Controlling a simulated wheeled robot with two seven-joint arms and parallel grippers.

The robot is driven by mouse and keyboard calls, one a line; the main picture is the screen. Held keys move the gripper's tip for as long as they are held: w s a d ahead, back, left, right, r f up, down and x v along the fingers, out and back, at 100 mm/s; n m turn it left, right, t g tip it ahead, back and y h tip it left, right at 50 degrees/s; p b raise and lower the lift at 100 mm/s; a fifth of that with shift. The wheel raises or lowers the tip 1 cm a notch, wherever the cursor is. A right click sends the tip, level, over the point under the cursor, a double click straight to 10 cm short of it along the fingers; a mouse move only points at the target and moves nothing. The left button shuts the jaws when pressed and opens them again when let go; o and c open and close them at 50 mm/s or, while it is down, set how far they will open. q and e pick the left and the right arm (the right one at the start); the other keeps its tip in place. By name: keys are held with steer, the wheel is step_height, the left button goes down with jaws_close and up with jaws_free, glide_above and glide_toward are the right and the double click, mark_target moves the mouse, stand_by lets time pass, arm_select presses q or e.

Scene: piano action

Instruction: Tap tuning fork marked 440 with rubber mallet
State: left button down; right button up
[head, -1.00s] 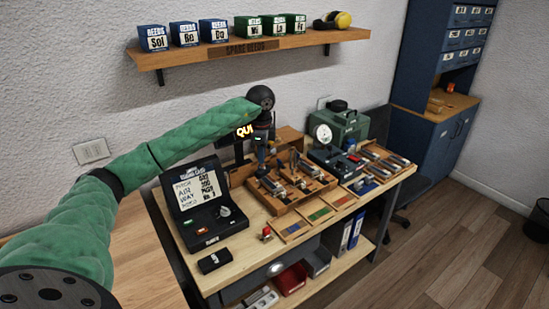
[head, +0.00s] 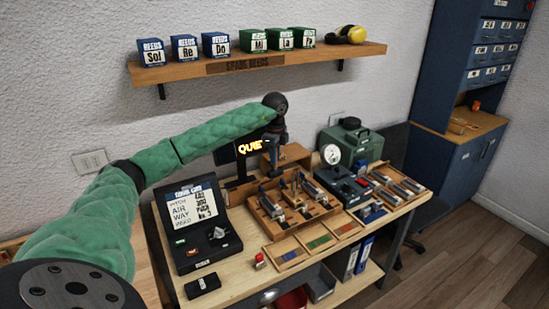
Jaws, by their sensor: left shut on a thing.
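My left gripper (head: 276,168) points down over the back left part of the wooden tray (head: 293,228) on the workbench. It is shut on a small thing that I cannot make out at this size. The tray holds several metal and dark pieces in its compartments. I cannot pick out a tuning fork marked 440 or a rubber mallet among them. My right gripper is out of view.
A black case with a text lid (head: 192,207) stands left of the tray. A lit sign (head: 250,147) and a green case (head: 352,146) with a round gauge (head: 331,154) stand behind. A wall shelf (head: 240,67) carries several reed boxes. The bench front is partly clear.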

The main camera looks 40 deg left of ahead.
mark_target(279, 168)
arm_select(q)
steer(key=shift+w+d+f+b, duration=0.2)
steer(key=shift+w+f, duration=0.1)
steer(key=shift+f, duration=0.2)
steer(key=shift+w+d+f+b, duration=0.15)
steer(key=shift+w+f, duration=0.1)
steer(key=shift+f, duration=0.2)
steer(key=shift+w+f+b, duration=0.25)
steer(key=shift+f+b, duration=0.1)
steer(key=shift+f, duration=0.6)
steer(key=shift+w+d+f, duration=0.1)
steer(key=shift+w+f, duration=0.25)
steer(key=shift+f, duration=0.3)
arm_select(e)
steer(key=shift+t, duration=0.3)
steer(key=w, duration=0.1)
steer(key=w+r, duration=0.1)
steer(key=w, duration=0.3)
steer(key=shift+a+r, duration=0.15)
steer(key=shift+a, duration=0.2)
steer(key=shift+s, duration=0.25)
